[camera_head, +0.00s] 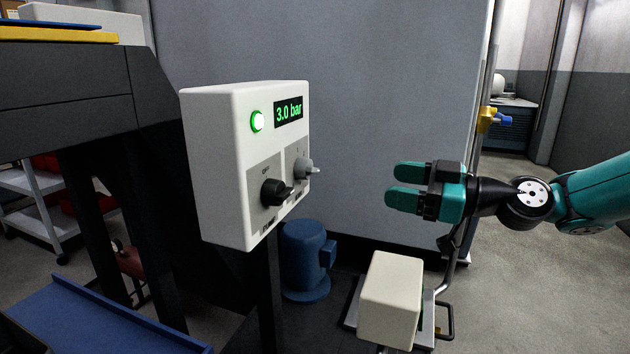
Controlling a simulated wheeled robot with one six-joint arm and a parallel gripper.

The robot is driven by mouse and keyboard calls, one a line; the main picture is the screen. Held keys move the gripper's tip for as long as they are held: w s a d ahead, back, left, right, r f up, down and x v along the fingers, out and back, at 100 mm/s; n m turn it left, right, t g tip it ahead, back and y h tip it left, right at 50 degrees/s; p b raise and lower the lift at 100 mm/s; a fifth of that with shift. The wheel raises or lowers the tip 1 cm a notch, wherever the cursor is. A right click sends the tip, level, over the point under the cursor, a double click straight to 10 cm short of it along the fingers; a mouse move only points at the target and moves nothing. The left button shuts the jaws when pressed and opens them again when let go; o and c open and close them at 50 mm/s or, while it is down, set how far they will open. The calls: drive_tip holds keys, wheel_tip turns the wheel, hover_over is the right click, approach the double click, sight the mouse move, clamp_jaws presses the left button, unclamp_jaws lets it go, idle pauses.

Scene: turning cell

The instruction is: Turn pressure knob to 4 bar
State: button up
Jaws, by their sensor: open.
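A white control box (218,160) stands on a dark post left of centre. Its display (288,111) reads 3.0 bar in green. A round green light (257,121) is lit beside the display. A black knob (273,192) sits on the lower left of the panel, on a grey plate. A smaller grey knob (303,168) sits to its right. The labels around the knobs are too small to read surely, so I cannot tell which is the pressure knob. My gripper (389,186) is open and empty, right of the box and apart from both knobs, its teal fingers pointing left.
A blue motor (304,262) stands behind and below the box. A cream block (391,297) on a metal-framed base stands below my gripper. A dark bench (70,95) is at left, with a blue surface (95,320) at lower left. Space between gripper and panel looks clear.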

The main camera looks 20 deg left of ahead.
sight(316, 171)
drive_tip(key=a, duration=0.5)
drive_tip(key=w+a, duration=0.1)
drive_tip(key=a, duration=0.4)
drive_tip(key=w+a, duration=0.1)
drive_tip(key=a, duration=0.4)
drive_tip(key=shift+w+a+p, duration=0.1)
drive_tip(key=shift+a+p, duration=0.25)
drive_tip(key=shift+p, duration=0.05)
drive_tip(key=c, duration=0.9)
